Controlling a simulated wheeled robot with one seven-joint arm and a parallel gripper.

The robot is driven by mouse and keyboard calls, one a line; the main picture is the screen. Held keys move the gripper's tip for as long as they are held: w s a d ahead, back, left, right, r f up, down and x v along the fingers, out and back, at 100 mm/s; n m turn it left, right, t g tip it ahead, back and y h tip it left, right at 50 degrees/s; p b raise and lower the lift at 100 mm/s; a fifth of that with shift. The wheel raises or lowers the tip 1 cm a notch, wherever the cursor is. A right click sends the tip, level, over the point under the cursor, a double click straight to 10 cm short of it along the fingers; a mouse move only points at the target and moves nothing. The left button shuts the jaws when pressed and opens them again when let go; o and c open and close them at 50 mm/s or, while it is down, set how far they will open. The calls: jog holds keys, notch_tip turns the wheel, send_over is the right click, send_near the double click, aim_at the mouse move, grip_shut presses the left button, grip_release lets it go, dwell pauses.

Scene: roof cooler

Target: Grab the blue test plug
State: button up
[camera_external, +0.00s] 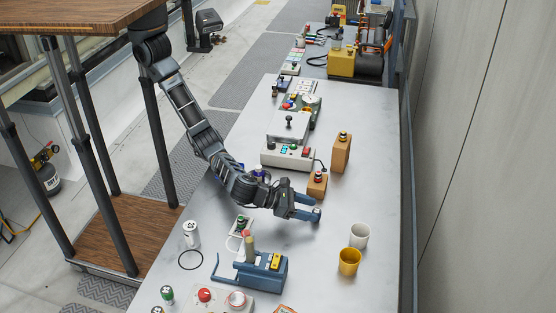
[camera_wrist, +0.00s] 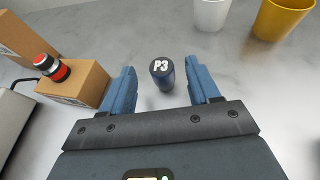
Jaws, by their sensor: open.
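The blue test plug (camera_wrist: 163,79) stands upright on the grey table, with a dark top marked "P3" in white. In the wrist view it is between the tips of my gripper (camera_wrist: 163,68), with a gap on each side. My gripper is open and holds nothing. In the external view my gripper (camera_external: 313,207) is low over the right middle of the table. Its blue fingers are much the same colour as the plug, so I cannot clearly tell the plug apart there.
A brown box with a red button (camera_wrist: 75,82) is close left of my gripper. A white cup (camera_wrist: 211,14) and a yellow cup (camera_wrist: 283,18) stand beyond to the right. A blue fixture (camera_external: 262,277) and a white can (camera_external: 191,235) are nearer the front. Table between gripper and cups is clear.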

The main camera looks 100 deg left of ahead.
aim_at(316, 210)
jog(key=x, duration=0.5)
jog(key=shift+c, duration=0.2)
jog(key=c, duration=1)
jog(key=shift+r, duration=0.15)
